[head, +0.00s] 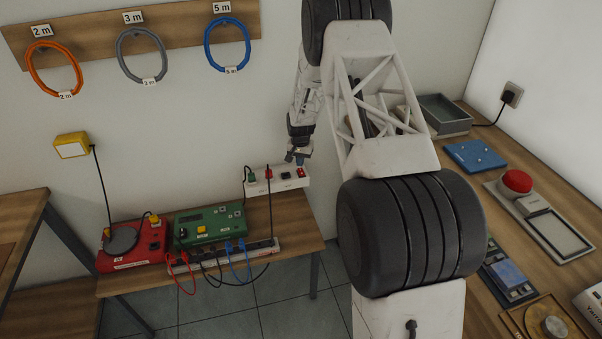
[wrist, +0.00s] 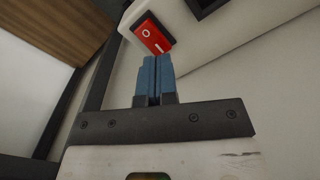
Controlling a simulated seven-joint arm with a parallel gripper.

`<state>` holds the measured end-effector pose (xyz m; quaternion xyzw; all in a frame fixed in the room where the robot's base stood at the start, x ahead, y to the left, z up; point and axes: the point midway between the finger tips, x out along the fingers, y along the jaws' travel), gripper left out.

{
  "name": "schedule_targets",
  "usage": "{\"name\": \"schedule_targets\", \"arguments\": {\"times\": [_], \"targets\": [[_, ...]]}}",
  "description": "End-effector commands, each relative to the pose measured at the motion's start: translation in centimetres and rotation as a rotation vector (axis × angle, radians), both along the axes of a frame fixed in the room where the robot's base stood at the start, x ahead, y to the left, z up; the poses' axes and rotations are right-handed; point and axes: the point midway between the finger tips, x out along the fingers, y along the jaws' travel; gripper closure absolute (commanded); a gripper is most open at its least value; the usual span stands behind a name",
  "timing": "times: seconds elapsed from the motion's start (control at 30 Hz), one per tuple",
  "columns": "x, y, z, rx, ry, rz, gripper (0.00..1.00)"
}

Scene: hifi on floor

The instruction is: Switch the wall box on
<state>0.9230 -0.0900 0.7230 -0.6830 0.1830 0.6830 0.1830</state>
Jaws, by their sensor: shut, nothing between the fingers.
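A white box (head: 262,186) with red switches and dark sockets is at the back wall, above the low wooden shelf. A green plug (head: 250,174) is at its left end. My gripper (head: 299,160) is at its right end, close to a red switch (head: 300,173). In the wrist view this red rocker switch (wrist: 152,35) shows a white ring mark, and the white box (wrist: 225,35) runs off to the right. My blue fingers (wrist: 155,78) are shut and empty, with their tips just beside the switch. I cannot tell whether they touch it.
The shelf (head: 300,225) holds a red device (head: 130,253), a green device (head: 210,224) and a power strip (head: 225,258) with several leads. A black cable hangs in front of the white box. A yellow box (head: 72,145) is on the wall at left.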

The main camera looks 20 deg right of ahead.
Motion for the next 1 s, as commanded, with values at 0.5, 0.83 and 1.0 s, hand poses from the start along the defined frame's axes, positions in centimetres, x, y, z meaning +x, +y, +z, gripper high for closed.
{"name": "schedule_targets", "arguments": {"times": [0.5,0.83,1.0], "targets": [[0.00,0.00,-0.05,0.000,0.000,0.000,1.00],[0.01,0.00,-0.37,0.000,0.000,0.000,1.00],[0.01,0.00,-0.54,0.000,0.000,0.000,1.00]]}}
